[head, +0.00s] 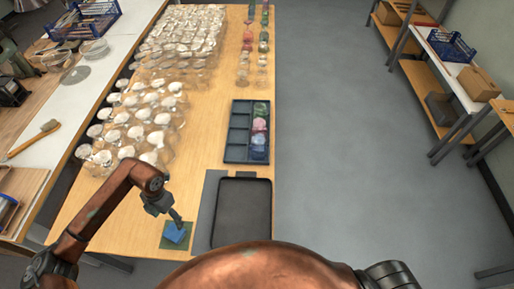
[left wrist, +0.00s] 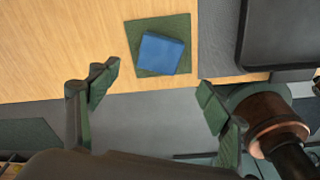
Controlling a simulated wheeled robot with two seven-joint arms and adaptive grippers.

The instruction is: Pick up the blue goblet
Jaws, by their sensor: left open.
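A blue, glassy shape (head: 258,149), which looks like the blue goblet, is in the lowest right part of a dark compartment rack (head: 239,138). It is small and its outline is unclear. My left gripper (head: 177,219) is below and left of the rack in the head view, over a blue block on a green mat. In the left wrist view its fingers (left wrist: 158,94) are wide apart with nothing between them. The blue goblet and the rack are outside the left wrist view. My right gripper is not visible.
The blue block (left wrist: 162,54) lies on the green mat (left wrist: 178,25). A black tray (head: 242,213) is right of it. Pink and green glassy pieces (head: 260,117) share the rack's right column. Many clear glasses (head: 140,120) crowd the table's left side.

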